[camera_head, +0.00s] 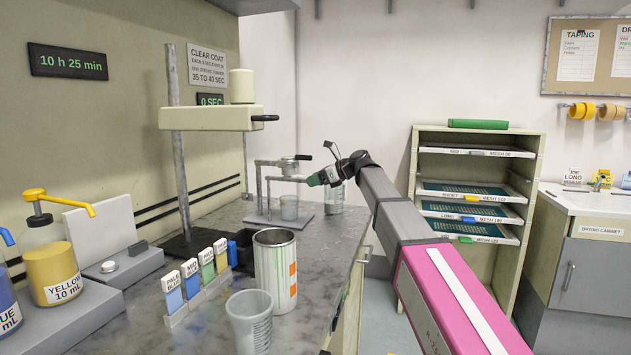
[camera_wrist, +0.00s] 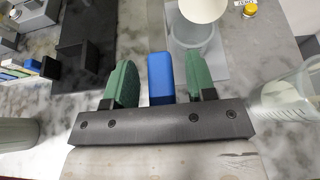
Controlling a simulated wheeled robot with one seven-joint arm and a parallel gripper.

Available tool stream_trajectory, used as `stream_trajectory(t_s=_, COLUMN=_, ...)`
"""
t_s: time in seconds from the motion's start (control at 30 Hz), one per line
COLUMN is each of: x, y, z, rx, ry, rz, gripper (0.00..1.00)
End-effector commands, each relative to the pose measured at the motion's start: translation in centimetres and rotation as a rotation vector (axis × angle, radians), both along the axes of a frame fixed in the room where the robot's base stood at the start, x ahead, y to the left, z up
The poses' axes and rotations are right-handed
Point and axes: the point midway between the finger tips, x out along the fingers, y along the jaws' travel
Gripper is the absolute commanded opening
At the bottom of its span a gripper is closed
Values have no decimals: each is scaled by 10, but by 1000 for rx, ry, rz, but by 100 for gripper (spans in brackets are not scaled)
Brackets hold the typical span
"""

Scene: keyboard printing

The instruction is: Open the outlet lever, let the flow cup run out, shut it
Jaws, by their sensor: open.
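The flow cup (camera_head: 288,168) is a small metal cup held on the arm of a metal stand (camera_head: 262,195) at the far end of the bench. A clear beaker (camera_head: 289,208) stands below it. In the wrist view a pale round part (camera_wrist: 204,8) shows over the translucent beaker (camera_wrist: 193,48). My gripper (camera_head: 316,180) is at the right of the stand, its green fingers open. In the wrist view a blue bar (camera_wrist: 160,92), likely the outlet lever's handle, lies between the fingers with a gap on both sides. The cup's contents and outlet are hidden.
Another clear beaker (camera_head: 334,198) stands right of the stand. A small display (camera_head: 211,100) reads 0 SEC.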

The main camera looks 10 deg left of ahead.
Motion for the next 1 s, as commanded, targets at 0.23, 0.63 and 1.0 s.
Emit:
stream_trajectory(t_s=0.23, x=0, y=0, z=0, rx=0, ry=0, rz=-1, gripper=51)
stream_trajectory(t_s=0.63, x=-1, y=0, z=0, rx=0, ry=0, rz=-5, gripper=0)
stream_trajectory(t_s=1.0, x=-21, y=1, z=-1, rx=0, ry=1, rz=-95, gripper=0)
